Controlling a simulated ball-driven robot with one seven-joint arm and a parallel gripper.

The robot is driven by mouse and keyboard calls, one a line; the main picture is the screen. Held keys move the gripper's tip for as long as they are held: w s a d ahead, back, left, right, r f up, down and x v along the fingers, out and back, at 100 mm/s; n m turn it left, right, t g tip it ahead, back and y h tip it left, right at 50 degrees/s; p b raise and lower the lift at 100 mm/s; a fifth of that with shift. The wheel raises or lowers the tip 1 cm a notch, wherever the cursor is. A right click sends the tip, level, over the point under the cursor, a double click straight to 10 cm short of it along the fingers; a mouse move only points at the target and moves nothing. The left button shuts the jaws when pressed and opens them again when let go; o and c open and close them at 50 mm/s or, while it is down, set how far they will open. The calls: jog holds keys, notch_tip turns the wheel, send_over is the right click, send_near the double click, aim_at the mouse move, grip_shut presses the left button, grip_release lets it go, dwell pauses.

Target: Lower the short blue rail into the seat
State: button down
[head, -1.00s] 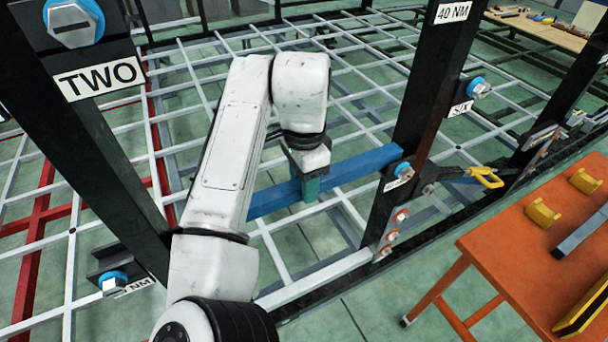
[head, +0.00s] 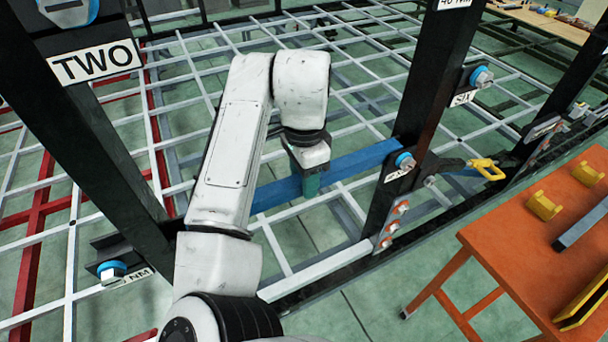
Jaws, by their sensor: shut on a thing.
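The blue rail (head: 350,165) spans roughly level between two black posts. Its right end meets the right post (head: 425,90) beside a blue-ringed bolt. Its left end is hidden behind my arm. My gripper (head: 311,186) is shut on the rail near its middle, with greenish fingers straddling it from above. I cannot make out a seat under the rail's ends, or whether the ends rest on anything.
The left post (head: 75,120) bears a TWO label (head: 95,63). A white grid floor frame with red bars lies behind. An orange table (head: 540,255) with yellow blocks stands at the right. A yellow-handled tool (head: 487,169) is beyond the right post.

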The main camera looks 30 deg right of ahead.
jog(key=shift+f, duration=0.15)
jog(key=c, duration=0.5)
grip_release()
jog(key=shift+f, duration=0.1)
notch_tip(320, 180, up, 11)
jog(key=shift+f+b, duration=0.1)
jog(key=shift+b, duration=0.45)
